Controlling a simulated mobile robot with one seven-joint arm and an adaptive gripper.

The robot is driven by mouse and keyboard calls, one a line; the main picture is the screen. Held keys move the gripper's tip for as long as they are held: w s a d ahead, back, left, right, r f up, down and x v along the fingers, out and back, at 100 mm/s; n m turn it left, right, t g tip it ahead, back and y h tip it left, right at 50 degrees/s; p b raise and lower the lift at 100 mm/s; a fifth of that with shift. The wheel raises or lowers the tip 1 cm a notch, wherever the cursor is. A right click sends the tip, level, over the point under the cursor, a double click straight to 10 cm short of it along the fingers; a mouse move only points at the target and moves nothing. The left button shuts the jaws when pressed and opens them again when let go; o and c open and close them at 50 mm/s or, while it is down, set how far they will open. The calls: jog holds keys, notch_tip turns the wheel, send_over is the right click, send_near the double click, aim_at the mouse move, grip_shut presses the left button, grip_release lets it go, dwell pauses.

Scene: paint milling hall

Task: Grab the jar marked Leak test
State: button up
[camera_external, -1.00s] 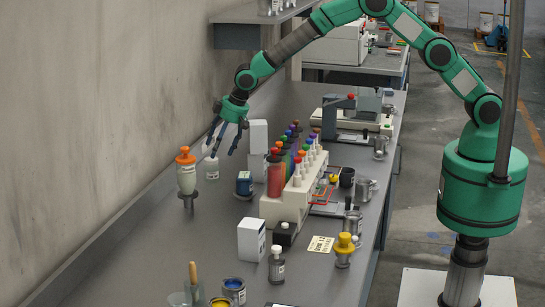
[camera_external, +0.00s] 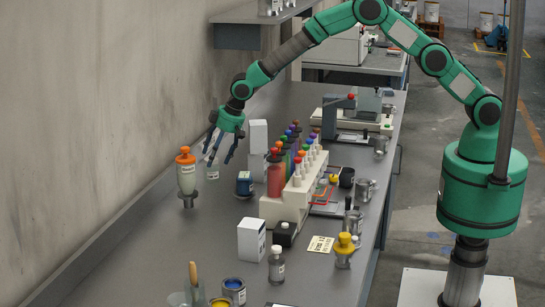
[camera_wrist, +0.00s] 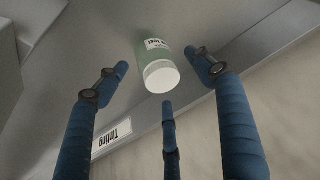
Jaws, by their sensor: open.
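A small pale green jar (camera_wrist: 152,48) with a white lid and a white label stands on the bench; in the wrist view the label is upside down and only partly readable. In the external view the jar (camera_external: 212,172) stands right of the orange-capped bottle, its top partly hidden by my fingers. My gripper (camera_external: 217,158) is open above it, fingers pointing down. In the wrist view the three blue fingers of my gripper (camera_wrist: 160,78) are spread around the lid, with gaps between them and the jar.
An orange-capped bottle (camera_external: 187,175) stands left of the jar, a dark blue jar (camera_external: 244,185) to its right. A white rack (camera_external: 288,203) of coloured bottles is farther right. The wall runs along the left.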

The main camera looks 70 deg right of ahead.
aim_at(212, 170)
jog(key=shift+x, duration=1.65)
jog(key=shift+c, duration=0.5)
jog(key=c, duration=1.1)
